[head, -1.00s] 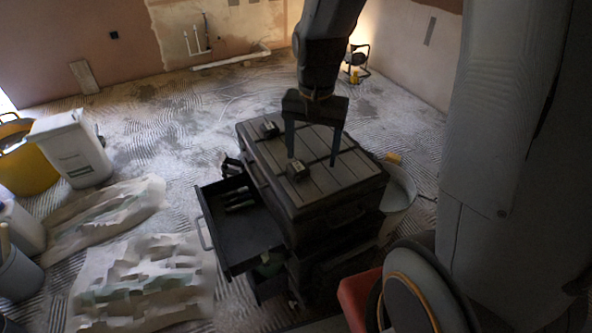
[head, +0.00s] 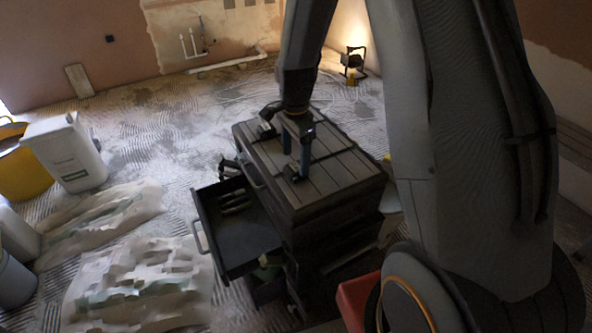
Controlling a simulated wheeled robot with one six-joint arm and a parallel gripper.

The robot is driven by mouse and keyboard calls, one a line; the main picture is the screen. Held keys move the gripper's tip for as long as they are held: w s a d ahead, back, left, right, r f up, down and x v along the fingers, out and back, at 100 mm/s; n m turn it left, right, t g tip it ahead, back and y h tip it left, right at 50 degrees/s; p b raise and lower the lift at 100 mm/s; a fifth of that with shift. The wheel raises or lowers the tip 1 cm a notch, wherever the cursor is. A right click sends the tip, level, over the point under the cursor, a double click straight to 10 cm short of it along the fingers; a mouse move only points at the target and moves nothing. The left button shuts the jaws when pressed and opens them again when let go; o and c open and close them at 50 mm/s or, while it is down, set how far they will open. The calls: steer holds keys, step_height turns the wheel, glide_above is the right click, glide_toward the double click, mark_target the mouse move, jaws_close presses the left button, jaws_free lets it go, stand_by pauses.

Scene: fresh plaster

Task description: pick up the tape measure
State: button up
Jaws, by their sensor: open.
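The tape measure seems to be the small dark boxy object (head: 292,175) on the slatted top of the tool cabinet (head: 335,187). It is partly hidden by my gripper, and its details are too dark to make out. My gripper (head: 296,164) points down with its two fingers apart, low over the cabinet top. The fingertips are at or just behind this object; I cannot tell whether they touch it. A second small dark object (head: 265,130) lies near the top's far left corner, left of my gripper, too small to name surely.
An open drawer (head: 246,242) sticks out from the cabinet's left side with a few tools inside. A white bin (head: 68,158) and a yellow tub (head: 22,172) stand at left. Crumpled sheets (head: 140,280) cover the floor. A lit work lamp (head: 353,62) stands at the back.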

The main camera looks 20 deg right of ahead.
mark_target(296, 167)
steer(key=shift+s+f, duration=0.1)
steer(key=shift+f, duration=1.45)
steer(key=c, duration=1.3)
steer(key=shift+r, duration=0.15)
